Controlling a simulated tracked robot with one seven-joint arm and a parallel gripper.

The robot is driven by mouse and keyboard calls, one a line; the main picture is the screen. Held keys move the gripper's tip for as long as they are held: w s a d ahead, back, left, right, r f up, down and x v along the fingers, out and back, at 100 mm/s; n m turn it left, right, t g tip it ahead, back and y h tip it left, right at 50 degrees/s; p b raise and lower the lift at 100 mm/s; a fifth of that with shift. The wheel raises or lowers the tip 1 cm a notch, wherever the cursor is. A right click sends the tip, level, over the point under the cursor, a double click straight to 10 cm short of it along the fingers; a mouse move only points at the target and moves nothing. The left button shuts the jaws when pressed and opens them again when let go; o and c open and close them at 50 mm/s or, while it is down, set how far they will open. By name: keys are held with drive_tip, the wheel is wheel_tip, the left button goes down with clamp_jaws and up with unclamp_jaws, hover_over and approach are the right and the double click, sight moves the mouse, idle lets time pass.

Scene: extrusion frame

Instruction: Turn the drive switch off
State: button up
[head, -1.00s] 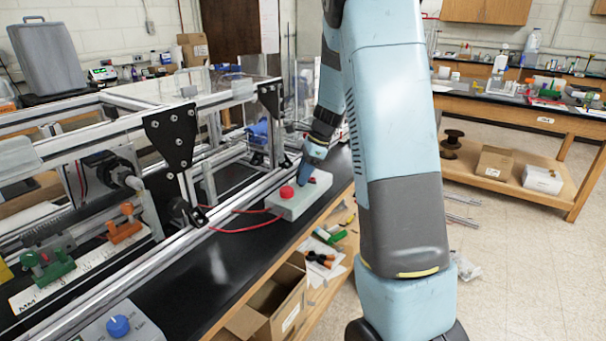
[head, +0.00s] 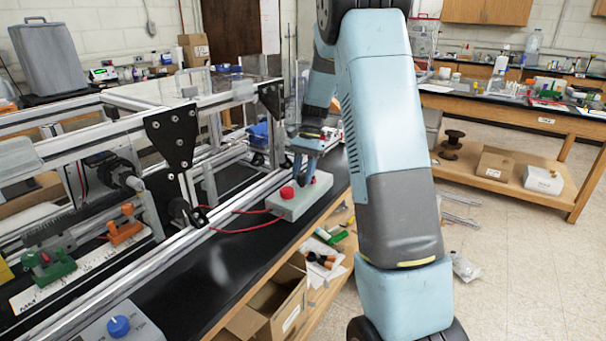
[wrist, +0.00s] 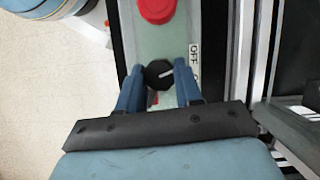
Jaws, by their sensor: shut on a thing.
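The drive switch is a black rotary knob (wrist: 156,78) with a white pointer line, on a pale grey-green control box (head: 290,208). The pointer lies toward the right in the wrist view, tilted slightly up. A white label reading OFF (wrist: 194,52) is to the knob's upper right; further lettering below it is partly hidden by a finger. My gripper (wrist: 158,72) has its blue fingers on either side of the knob, shut on it. In the head view my gripper (head: 304,177) reaches down onto the box, and the knob is hidden there.
A red button (head: 287,192) is on the same box, close to my gripper. A red cable (head: 236,227) runs from the box to the aluminium frame (head: 237,192) at left. Another box with a blue knob (head: 118,326) is at the front. Black bench top surrounds the box.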

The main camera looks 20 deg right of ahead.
drive_tip(key=n, duration=0.2)
drive_tip(key=n+g+h, duration=0.1)
drive_tip(key=n, duration=0.1)
drive_tip(key=shift+w+a+n+h, duration=0.1)
drive_tip(key=shift+n+h, duration=0.2)
drive_tip(key=shift+n, duration=0.1)
idle(0.5)
drive_tip(key=o, duration=1)
drive_tip(key=shift+o, duration=0.2)
drive_tip(key=v, duration=1.3)
drive_tip(key=shift+w+r, duration=0.2)
drive_tip(key=shift+r, duration=0.05)
